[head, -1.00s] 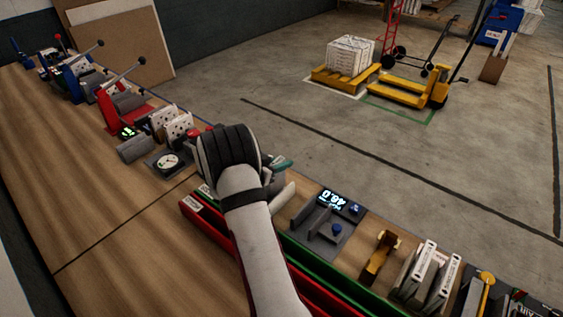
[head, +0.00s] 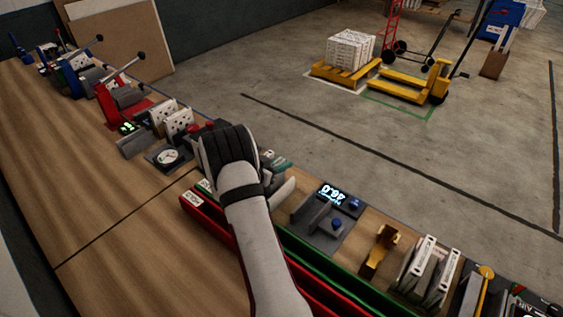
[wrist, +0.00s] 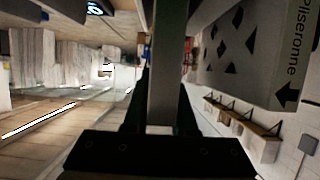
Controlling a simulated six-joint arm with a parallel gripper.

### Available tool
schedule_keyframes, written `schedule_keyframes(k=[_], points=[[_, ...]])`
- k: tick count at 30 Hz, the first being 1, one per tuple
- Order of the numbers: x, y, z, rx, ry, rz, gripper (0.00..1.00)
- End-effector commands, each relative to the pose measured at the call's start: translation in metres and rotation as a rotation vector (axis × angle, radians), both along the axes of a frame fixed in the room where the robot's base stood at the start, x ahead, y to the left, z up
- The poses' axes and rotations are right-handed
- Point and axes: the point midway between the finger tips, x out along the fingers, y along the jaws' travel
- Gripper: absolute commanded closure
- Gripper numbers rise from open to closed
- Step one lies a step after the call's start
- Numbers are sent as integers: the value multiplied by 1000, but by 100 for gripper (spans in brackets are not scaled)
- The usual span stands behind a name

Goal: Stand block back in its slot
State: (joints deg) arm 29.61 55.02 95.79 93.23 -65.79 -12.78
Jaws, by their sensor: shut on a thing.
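My gripper (head: 228,158) is over the bench, above the far end of the red and green bins, seen from behind in the head view. My arm hides its fingertips there. In the wrist view a plain grey bar-like block (wrist: 167,75) stands between the dark jaws, which are shut on it. Its lower end and any contact are hidden. A grey fixture with upright plates (head: 314,214) and a lit display sits to the right of my gripper in the head view. I cannot tell which slot belongs to the block. A pale grey piece (head: 283,189) shows between my gripper and the fixture.
A red bin (head: 212,220) and a green bin (head: 300,256) run under my forearm. A dial gauge (head: 168,156) and perforated white plates (head: 178,121) stand to the left. A brass-coloured holder (head: 379,249) and white-edged boxes (head: 440,281) stand to the right. Bare bench lies at left.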

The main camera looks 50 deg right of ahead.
Motion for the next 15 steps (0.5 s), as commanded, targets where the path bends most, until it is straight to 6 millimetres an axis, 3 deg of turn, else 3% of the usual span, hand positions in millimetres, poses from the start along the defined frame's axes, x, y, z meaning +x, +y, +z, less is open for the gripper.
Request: schedule_keyframes(k=[15], points=[[0,0,-6,-1,0,0,100]])
